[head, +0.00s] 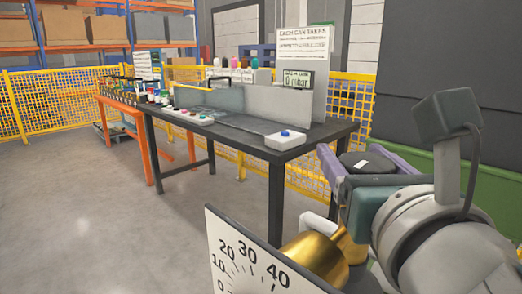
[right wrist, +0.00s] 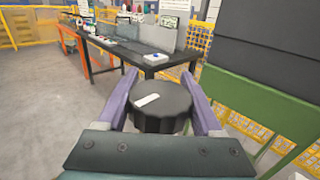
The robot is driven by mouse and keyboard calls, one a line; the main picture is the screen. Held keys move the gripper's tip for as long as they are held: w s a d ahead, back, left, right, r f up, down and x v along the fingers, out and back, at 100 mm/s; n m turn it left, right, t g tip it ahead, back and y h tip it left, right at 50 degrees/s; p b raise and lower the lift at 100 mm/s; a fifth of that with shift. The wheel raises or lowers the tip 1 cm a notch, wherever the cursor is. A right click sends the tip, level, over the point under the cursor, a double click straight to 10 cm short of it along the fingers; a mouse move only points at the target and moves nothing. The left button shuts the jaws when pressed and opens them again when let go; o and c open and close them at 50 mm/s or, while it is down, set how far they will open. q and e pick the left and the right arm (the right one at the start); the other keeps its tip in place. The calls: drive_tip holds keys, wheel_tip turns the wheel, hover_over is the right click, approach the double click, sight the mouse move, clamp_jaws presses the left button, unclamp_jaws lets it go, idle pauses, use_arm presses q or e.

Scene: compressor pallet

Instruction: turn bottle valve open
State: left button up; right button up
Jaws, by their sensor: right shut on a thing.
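The bottle valve's black round handwheel (head: 367,163) has a pale mark on top. It also shows in the right wrist view (right wrist: 160,112), with the white pointer mark tilted up to the right. My right gripper (head: 355,158) has its two purple fingers on either side of the handwheel and is shut on it; it also shows in the right wrist view (right wrist: 161,84). Brass valve parts (head: 318,258) show below the gripper in the head view. The joint between handwheel and brass is hidden behind my gripper. My left gripper is not in view.
A white dial (head: 245,262) with numbers up to 40 stands in front of the brass parts. A dark workbench (head: 240,140) with a small white box with a blue button (head: 286,139) stands behind. A green panel (head: 455,175) lies at right. The floor at left is clear.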

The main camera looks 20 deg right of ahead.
sight(365, 171)
drive_tip(key=shift+c, duration=1.4)
drive_tip(key=shift+a+r+n+t+y+p, duration=0.1)
drive_tip(key=shift+r+n+t+y+p, duration=0.15)
drive_tip(key=shift+n+y+p, duration=0.4)
drive_tip(key=y, duration=0.1)
drive_tip(key=n+y+p, duration=0.1)
drive_tip(key=n+t+y+p, duration=0.1)
drive_tip(key=shift+w+a+y, duration=0.1)
drive_tip(key=shift+a+y, duration=0.15)
drive_tip(key=shift+y, duration=0.1)
drive_tip(key=n+y, duration=0.1)
drive_tip(key=n+y+p, duration=0.1)
drive_tip(key=shift+a+f+y, duration=0.1)
drive_tip(key=shift+a+y, duration=0.15)
drive_tip(key=shift+y, duration=0.15)
drive_tip(key=shift+s+a+f+n+g+y+b, duration=0.1)
drive_tip(key=shift+s+a+n+g+y+b, duration=0.45)
drive_tip(key=shift+n+g+y+b, duration=2)
drive_tip(key=shift+s+a+r+n+g+y+b, duration=0.1)
drive_tip(key=shift+s+a+n+g+y+b, duration=0.4)
drive_tip(key=shift+n+g+y+b, duration=2)
drive_tip(key=shift+s+a+f+n+g+y+b, duration=0.1)
drive_tip(key=shift+s+a+n+g+y+b, duration=0.5)
drive_tip(key=shift+n+g+y, duration=3.4)
drive_tip(key=g, duration=0.1)
drive_tip(key=g+h, duration=0.1)
drive_tip(key=shift+s+d+n+g+b, duration=0.15)
drive_tip(key=shift+d+n+g+b, duration=0.05)
drive_tip(key=shift+n+g+b, duration=0.2)
